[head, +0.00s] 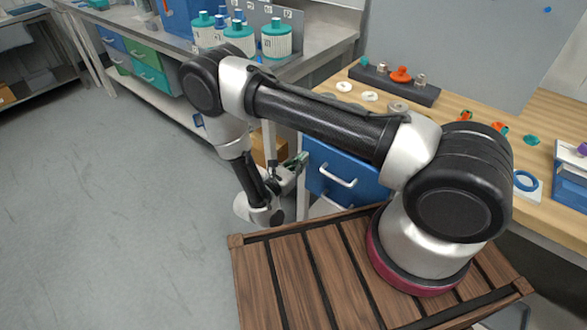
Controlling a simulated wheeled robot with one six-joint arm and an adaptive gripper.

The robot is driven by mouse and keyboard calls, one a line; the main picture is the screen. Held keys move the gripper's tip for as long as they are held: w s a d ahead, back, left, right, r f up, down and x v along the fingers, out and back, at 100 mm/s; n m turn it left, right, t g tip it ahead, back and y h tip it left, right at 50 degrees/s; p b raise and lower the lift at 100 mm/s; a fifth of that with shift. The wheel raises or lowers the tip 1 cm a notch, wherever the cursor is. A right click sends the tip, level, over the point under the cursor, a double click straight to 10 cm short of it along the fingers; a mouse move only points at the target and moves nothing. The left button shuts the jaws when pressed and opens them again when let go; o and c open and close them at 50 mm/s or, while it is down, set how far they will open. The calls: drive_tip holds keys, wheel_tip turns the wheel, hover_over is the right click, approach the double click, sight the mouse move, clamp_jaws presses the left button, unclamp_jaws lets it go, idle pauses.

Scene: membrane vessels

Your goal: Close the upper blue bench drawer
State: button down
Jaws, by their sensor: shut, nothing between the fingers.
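The upper blue bench drawer (345,166) is under the wooden-topped bench at the right of the head view. Its front has a pale bar handle (338,177). My arm passes in front of its upper right part, and I cannot tell how far it stands out from the bench. My gripper (301,160) is shut and empty, just left of the drawer front. I cannot tell whether it touches the drawer. Another blue front with a pale handle (334,204) shows just below, partly hidden by my own deck.
The wooden bench top (450,105) carries a dark rack (395,83) and small coloured parts. A second bench at the back left holds teal-lidded vessels (276,40) and has blue and green drawers (148,76) beneath. A cardboard box (262,147) lies behind my gripper. Grey floor (110,190) at left is clear.

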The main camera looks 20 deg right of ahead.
drive_tip(key=shift+x, duration=1.55)
drive_tip(key=shift+r, duration=0.1)
drive_tip(key=shift+a, duration=0.1)
drive_tip(key=v, duration=1.4)
